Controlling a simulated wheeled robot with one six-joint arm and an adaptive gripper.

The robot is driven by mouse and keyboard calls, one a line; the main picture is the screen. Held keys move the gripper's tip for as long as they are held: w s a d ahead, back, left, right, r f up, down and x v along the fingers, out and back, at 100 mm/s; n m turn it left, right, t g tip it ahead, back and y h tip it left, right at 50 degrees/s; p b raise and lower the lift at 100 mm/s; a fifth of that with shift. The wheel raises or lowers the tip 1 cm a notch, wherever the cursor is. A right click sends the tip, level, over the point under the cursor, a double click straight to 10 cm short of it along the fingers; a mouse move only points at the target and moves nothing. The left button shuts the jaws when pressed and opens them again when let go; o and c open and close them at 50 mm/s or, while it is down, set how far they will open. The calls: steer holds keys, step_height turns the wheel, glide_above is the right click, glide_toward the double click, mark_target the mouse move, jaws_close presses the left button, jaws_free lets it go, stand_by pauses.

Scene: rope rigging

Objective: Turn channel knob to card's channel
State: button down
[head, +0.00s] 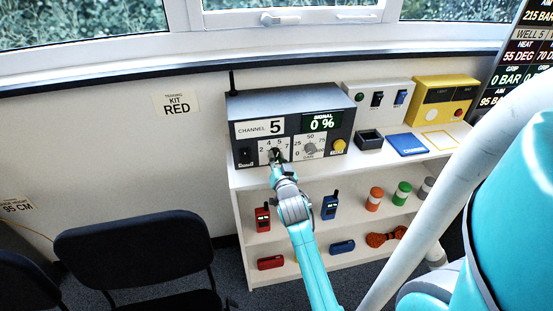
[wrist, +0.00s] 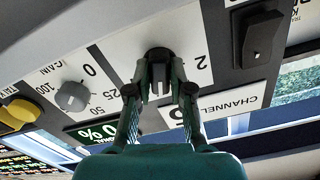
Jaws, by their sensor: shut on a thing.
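A dark grey radio (head: 290,101) stands on top of the white shelf. Its card (head: 260,129) reads CHANNEL 5, and its display (head: 321,121) reads SIGNAL 0 %. The dial plate shows 2, 4, 5 and 7 around the channel knob, which my gripper (head: 275,158) mostly covers in the head view. In the wrist view my gripper (wrist: 160,90) is shut on the channel knob (wrist: 159,76), with a finger on each side. The picture there is upside down, with the 2 beside the knob. I cannot tell which number the knob points at.
A grey gain knob (head: 309,148) and a yellow button (head: 339,146) are right of the channel knob. A black rocker switch (head: 245,155) is to its left. A black open box (head: 369,139) and a blue pad (head: 407,144) lie right of the radio. Chairs stand lower left.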

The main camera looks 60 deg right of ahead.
steer(key=shift+w+r+m, duration=0.1)
steer(key=shift+r+m, duration=0.1)
steer(key=shift+m, duration=0.2)
steer(key=c, duration=1.2)
jaws_free()
steer(key=shift+d, duration=0.1)
steer(key=shift+o, duration=0.8)
steer(key=shift+f, duration=0.1)
steer(key=v, duration=1.2)
steer(key=shift+w+f, duration=0.1)
